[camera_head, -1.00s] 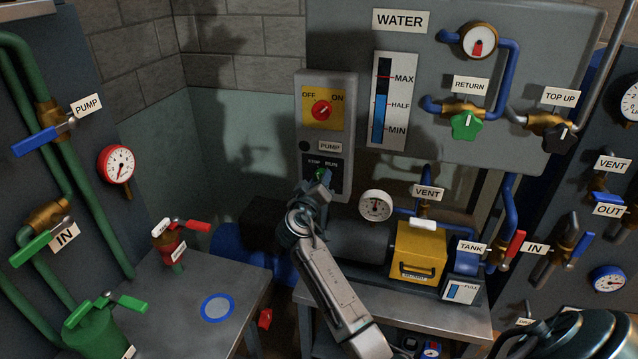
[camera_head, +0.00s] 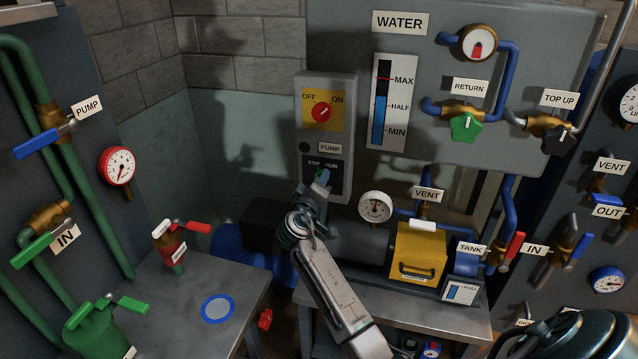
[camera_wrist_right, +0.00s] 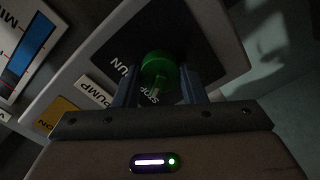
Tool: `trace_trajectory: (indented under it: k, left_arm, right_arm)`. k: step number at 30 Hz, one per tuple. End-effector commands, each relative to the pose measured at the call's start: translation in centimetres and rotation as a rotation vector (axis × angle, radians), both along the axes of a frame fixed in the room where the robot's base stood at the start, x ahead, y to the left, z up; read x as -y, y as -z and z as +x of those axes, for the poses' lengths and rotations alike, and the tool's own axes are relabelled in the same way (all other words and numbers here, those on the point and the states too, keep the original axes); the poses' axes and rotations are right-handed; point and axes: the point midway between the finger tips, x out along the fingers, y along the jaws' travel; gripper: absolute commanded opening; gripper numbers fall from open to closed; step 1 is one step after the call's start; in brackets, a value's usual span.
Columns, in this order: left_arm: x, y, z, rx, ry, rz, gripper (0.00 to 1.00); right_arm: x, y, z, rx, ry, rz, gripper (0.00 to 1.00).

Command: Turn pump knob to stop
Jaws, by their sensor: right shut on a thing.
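The pump knob is a small green knob on the dark STOP/RUN plate (camera_head: 338,167) under the PUMP label (camera_head: 330,148). In the head view my right gripper (camera_head: 321,180) covers most of it. In the right wrist view the green knob (camera_wrist_right: 157,66) sits between the two fingers of my right gripper (camera_wrist_right: 160,84), which is shut on it. A pale pointer line on the knob runs toward the STOP lettering (camera_wrist_right: 151,97); the RUN lettering (camera_wrist_right: 118,64) lies to its left. My left gripper is not in view.
A red OFF/ON knob (camera_head: 321,111) on a yellow plate is above on the same box. A round gauge (camera_head: 375,206) and a yellow box (camera_head: 418,252) stand right of my forearm. A grey table (camera_head: 245,285) lies at the left. The wall left of the box is free.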

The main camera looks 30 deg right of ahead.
Motion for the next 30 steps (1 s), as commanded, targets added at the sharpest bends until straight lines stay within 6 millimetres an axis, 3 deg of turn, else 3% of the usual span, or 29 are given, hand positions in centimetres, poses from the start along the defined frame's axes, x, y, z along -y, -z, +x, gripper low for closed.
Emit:
trace_trajectory:
  k: [2, 3, 6, 17, 30]
  left_arm:
    - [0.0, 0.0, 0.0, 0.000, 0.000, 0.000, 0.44]
    - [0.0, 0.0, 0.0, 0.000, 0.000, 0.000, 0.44]
    - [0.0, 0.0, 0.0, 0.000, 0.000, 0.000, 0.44]
    - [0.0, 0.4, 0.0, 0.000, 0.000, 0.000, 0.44]
    - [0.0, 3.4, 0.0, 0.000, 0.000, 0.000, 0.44]
  right_arm:
    - [0.0, 0.1, 0.0, -0.002, 0.000, 0.000, 0.15]
    - [0.0, 0.1, 0.0, -0.002, 0.000, 0.000, 0.45]
    - [0.0, 0.1, 0.0, -0.002, 0.000, 0.000, 0.59]
    - [-0.6, 0.2, -0.4, 0.001, -0.001, 0.001, 0.59]
    - [-6.8, 0.4, -5.7, 0.000, -0.001, 0.004, 0.59]
